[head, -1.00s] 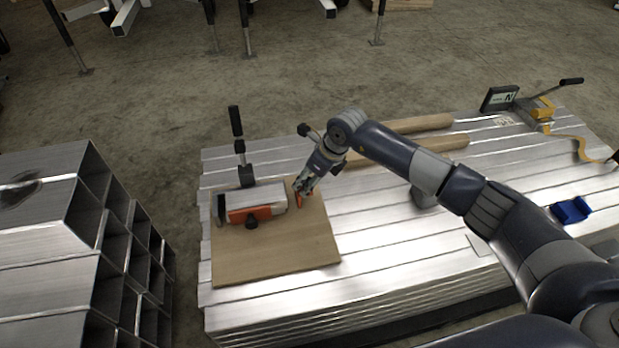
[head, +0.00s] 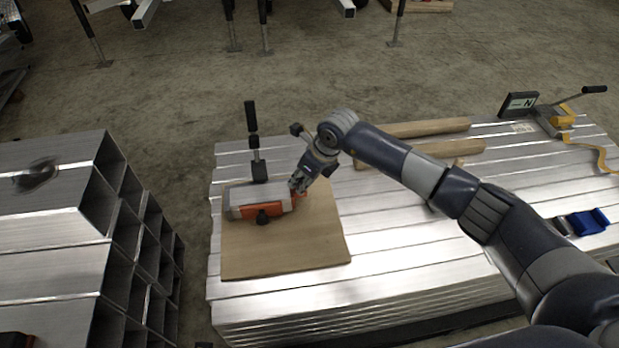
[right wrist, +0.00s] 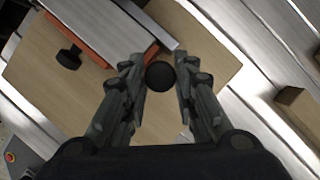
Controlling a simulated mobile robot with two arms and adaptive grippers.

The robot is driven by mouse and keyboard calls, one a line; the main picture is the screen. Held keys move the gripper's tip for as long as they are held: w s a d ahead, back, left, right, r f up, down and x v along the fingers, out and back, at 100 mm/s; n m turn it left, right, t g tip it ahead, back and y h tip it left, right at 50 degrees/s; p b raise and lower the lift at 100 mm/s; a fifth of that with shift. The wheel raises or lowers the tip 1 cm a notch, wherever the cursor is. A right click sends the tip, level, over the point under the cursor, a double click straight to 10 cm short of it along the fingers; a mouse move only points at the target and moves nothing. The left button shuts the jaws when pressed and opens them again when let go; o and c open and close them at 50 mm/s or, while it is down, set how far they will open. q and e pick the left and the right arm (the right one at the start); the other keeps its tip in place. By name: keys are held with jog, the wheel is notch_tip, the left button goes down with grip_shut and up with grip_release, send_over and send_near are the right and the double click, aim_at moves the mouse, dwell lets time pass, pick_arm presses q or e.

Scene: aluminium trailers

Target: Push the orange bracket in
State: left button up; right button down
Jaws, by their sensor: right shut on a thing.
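A short aluminium tube (head: 260,192) lies on a wooden board with an orange bracket (head: 245,212) along its near side. A black knob (head: 262,217) sticks out of that side; it also shows in the right wrist view (right wrist: 69,57). My right gripper (head: 297,188) is at the tube's right end, beside a small orange part. In the right wrist view, my fingers (right wrist: 160,85) are around a round black knob (right wrist: 160,75), close to the tube's end. How this knob joins the bracket is hidden. My left gripper is out of view.
The wooden board (head: 290,255) rests on stacked aluminium beams. A black-handled toggle clamp (head: 255,150) stands behind the tube. Two wooden bars (head: 415,128), a blue block (head: 588,221) and a yellow strap tool (head: 560,113) lie to the right. Square tubes (head: 60,210) are stacked at left.

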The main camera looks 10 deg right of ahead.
jog(key=c, duration=1.5)
grip_release()
jog(key=shift+c, duration=0.2)
jog(key=shift+o, duration=1.3)
jog(key=shift+a, duration=0.1)
jog(key=shift+d+r, duration=0.2)
jog(key=shift+r, duration=0.25)
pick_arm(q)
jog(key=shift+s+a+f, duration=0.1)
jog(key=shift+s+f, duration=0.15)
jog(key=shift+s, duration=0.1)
pick_arm(e)
jog(key=v, duration=1.1)
jog(key=shift+s, duration=0.1)
